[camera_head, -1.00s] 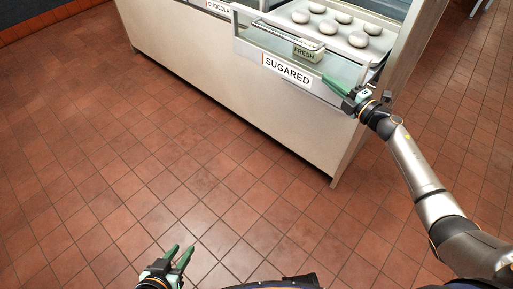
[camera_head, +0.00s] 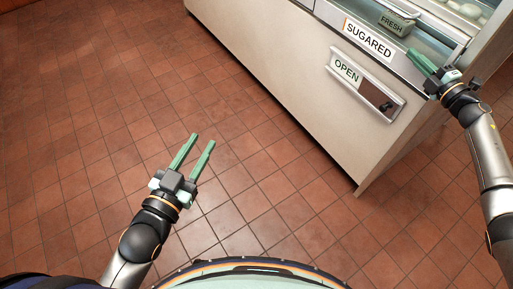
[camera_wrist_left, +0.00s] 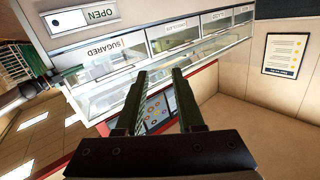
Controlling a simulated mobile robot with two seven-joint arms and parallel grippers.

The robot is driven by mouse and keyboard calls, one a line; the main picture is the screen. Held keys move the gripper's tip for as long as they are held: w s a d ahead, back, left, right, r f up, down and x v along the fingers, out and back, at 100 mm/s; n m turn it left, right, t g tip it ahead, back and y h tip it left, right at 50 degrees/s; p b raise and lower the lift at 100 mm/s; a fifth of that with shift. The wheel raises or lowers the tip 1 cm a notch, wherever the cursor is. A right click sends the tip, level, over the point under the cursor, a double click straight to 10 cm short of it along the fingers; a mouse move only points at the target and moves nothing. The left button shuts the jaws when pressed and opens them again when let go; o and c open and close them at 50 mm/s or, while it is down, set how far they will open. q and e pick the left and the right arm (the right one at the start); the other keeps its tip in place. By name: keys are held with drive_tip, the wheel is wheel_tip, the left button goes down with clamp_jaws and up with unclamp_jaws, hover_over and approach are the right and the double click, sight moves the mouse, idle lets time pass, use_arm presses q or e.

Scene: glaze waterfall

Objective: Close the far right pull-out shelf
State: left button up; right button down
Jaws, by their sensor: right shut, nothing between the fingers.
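The far right pull-out shelf (camera_head: 410,68) has a glass front with a "SUGARED" label and sits in the white display counter. In the left wrist view its labelled front (camera_wrist_left: 104,48) looks about in line with the neighbouring fronts; I cannot tell if a small gap remains. My right gripper (camera_head: 422,62) is shut and empty, at the right end of this front, touching or very close to it. My left gripper (camera_head: 202,140) is open and empty over the floor, away from the counter. Its fingers also show in the left wrist view (camera_wrist_left: 160,85).
An "OPEN" sign holder (camera_head: 366,85) sticks out from the counter panel (camera_head: 290,85) below the shelf. A "FRESH" sign (camera_head: 396,23) stands behind the glass, with pale round pastries (camera_head: 468,9) behind. The tiled floor (camera_head: 90,130) is clear at left.

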drive_tip(key=shift+w+d, duration=0.4)
drive_tip(key=shift+d, duration=0.2)
drive_tip(key=shift+r, duration=0.1)
use_arm(q)
drive_tip(key=r, duration=0.1)
drive_tip(key=r+t, duration=0.1)
drive_tip(key=r, duration=0.1)
drive_tip(key=shift+w+d+r+m+h, duration=0.3)
drive_tip(key=shift+d+m+h, duration=0.1)
use_arm(e)
drive_tip(key=shift+d, duration=0.1)
drive_tip(key=shift+r, duration=0.1)
use_arm(q)
drive_tip(key=shift+a, duration=0.1)
